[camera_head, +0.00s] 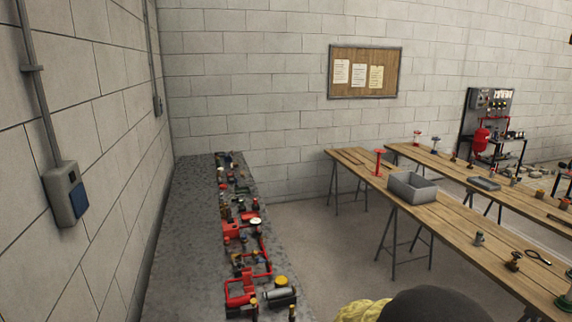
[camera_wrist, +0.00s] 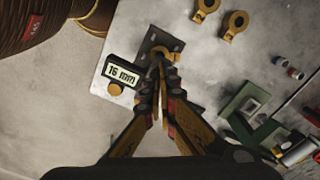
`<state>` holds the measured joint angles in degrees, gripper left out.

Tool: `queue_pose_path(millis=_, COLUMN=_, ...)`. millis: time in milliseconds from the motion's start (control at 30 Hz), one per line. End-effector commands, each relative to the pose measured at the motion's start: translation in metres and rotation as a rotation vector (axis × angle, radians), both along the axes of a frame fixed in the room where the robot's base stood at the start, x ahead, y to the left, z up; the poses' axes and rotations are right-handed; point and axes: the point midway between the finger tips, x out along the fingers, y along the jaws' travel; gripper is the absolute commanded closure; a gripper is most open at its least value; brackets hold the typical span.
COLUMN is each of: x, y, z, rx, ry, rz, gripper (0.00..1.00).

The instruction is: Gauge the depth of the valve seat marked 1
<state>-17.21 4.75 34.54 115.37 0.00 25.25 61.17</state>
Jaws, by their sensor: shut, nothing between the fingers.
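In the wrist view my gripper (camera_wrist: 164,88) points at a pale, worn surface, with its fingers shut and nothing held. Just beyond the fingertips is a dark rectangular plate (camera_wrist: 156,36) with a brass-coloured round part (camera_wrist: 161,53) on it, partly covered by the fingers. To the left, close to the fingers, is a small dark display (camera_wrist: 122,73) reading "16 mm", with a brass-coloured knob below it. I cannot tell whether the fingertips touch the round part. No mark "1" is legible, so I cannot tell which part is that valve seat.
The wrist view shows brass-coloured rings (camera_wrist: 235,23) at the top and a green frame (camera_wrist: 248,103) at the right. In the head view, a grey bench (camera_head: 185,215) carries red fittings along the left wall. Wooden tables (camera_head: 460,218) stand right, one holding a grey bin (camera_head: 412,192). Floor lies between.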

Motion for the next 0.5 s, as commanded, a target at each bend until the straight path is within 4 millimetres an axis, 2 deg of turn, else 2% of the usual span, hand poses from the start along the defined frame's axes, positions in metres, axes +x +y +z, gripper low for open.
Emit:
queue_pose_path(millis=300, x=-0.0019, y=-0.0005, z=-0.0019, rx=-0.001, ry=0.004, rz=0.0, gripper=1.0)
queue_pose_path(millis=500, x=-0.0017, y=-0.0005, z=0.0072, rx=-0.001, ry=0.004, rz=0.0, gripper=1.0)
